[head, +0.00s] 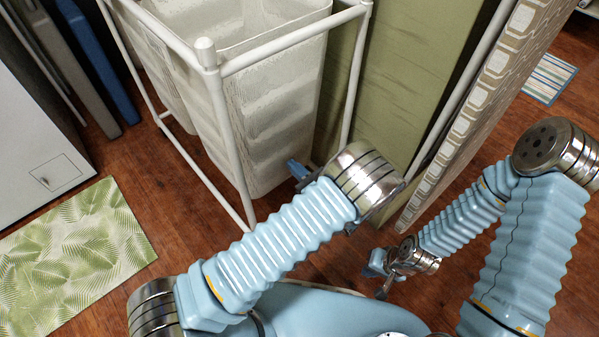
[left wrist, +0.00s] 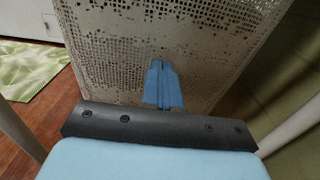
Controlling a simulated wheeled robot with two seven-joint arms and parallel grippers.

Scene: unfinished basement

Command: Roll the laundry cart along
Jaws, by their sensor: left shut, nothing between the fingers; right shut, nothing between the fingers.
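The laundry cart has a white tubular frame (head: 225,130) with cream, perforated-looking bags (head: 275,115) hanging in it. It stands at the upper left-centre of the head view. My left gripper (head: 297,168) is shut and empty, low in front of the near bag; my wrist partly hides it. In the left wrist view, its blue fingers (left wrist: 162,84) point at the bag's side (left wrist: 120,40), between two pale frame posts. I cannot tell whether they touch it. My right gripper (head: 377,266) is shut and empty, low over the floor, right of the cart. The cart's wheels are hidden.
An olive-green panel (head: 400,75) and a patterned board (head: 510,75) stand right of the cart. A leaf-print mat (head: 75,250) lies on the wood floor at left, beside a white cabinet (head: 35,150). A striped mat (head: 549,78) lies at upper right.

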